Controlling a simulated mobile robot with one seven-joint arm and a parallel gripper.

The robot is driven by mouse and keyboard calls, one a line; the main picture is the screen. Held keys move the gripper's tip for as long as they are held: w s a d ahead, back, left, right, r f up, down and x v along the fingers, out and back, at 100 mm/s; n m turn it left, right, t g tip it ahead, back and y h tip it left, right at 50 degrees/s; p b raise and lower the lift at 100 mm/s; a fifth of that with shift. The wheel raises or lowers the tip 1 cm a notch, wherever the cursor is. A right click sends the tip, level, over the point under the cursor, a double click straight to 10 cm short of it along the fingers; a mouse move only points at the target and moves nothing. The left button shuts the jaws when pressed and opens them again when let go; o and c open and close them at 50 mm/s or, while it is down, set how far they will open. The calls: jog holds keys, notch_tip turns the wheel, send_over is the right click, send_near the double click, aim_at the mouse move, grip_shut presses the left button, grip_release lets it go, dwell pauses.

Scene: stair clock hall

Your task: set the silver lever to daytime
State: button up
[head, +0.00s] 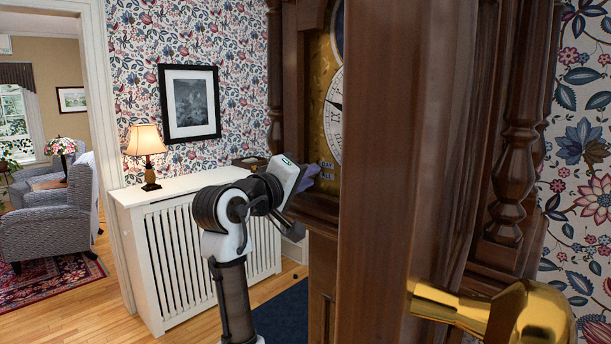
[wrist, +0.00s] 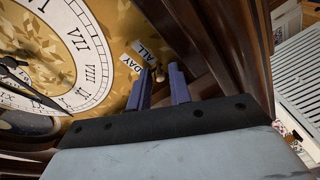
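The tall wooden clock has a gold dial plate (head: 318,110) with a white numeral ring, which also shows in the wrist view (wrist: 92,40). Two small white labels, DAY (wrist: 131,65) and ALL (wrist: 141,50), sit near the dial's edge. A small metal lever tip (wrist: 159,75) shows beside them, between my finger tips; its colour and exact setting are hard to tell. My gripper (head: 311,174) reaches into the clock front. In the wrist view its purple fingers (wrist: 160,72) stand apart, with a gap around the lever. In the head view the lever is hidden.
A dark wooden panel edge (head: 390,170) stands close in front and hides part of the dial. A brass knob (head: 500,310) juts out at lower right. A white radiator cover (head: 200,225) with a lamp (head: 146,145) stands behind my arm.

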jog(key=shift+c, duration=0.2)
grip_shut()
jog(key=shift+r, duration=1.4)
jog(key=shift+o, duration=0.2)
grip_release()
jog(key=shift+s+a+f, duration=0.1)
jog(key=shift+s+a, duration=0.1)
jog(key=b+v, duration=0.5)
jog(key=v, duration=0.8)
